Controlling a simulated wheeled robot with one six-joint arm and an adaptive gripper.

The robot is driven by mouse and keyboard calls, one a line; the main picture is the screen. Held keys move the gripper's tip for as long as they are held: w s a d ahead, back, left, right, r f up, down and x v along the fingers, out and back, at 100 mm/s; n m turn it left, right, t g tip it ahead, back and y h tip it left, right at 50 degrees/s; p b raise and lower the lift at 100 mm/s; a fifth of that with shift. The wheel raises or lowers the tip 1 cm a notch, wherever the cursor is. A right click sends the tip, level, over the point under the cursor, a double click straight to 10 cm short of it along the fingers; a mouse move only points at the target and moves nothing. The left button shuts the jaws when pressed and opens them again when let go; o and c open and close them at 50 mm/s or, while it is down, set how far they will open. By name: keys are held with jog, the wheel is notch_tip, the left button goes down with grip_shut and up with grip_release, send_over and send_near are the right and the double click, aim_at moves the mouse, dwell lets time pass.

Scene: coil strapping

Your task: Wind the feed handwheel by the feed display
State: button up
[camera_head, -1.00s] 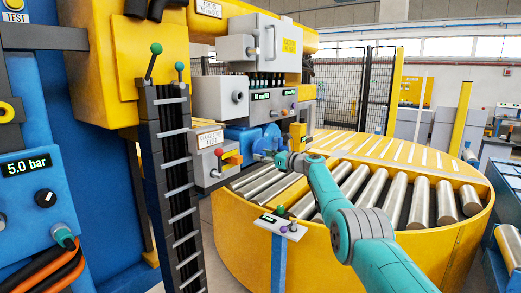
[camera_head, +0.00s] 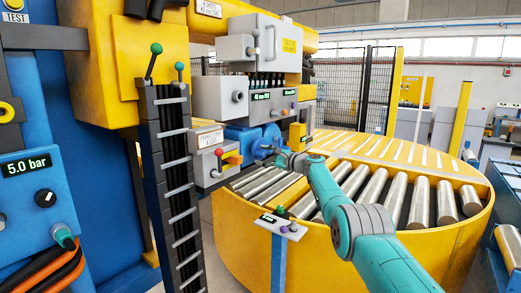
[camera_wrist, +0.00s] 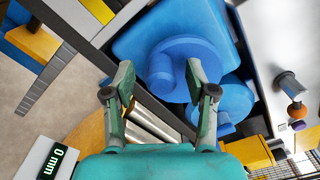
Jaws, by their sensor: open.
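My gripper (camera_wrist: 158,82) is open and empty in the wrist view, its two fingers apart before a blue round housing (camera_wrist: 180,62). In the head view my gripper (camera_head: 268,150) is small and partly hidden by my wrist, close to the blue motor-like parts (camera_head: 243,137). A small display (camera_head: 261,97) with green digits sits on the grey panel above them; its label is too small to read surely.
A yellow round turntable (camera_head: 405,248) with steel rollers fills the right below my arm. A post with a "0 mm" display (camera_wrist: 52,162) and small levers stands before it. A grey box with a red-knobbed lever (camera_head: 208,140) and a black ladder-like column (camera_head: 180,200) stand left.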

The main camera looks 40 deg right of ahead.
jog(key=n, duration=0.4)
jog(key=shift+n, duration=1.7)
grip_shut()
jog(key=shift+r+m, duration=0.5)
jog(key=shift+m, duration=0.7)
jog(key=shift+r+m, duration=0.45)
jog(key=shift+m, duration=0.75)
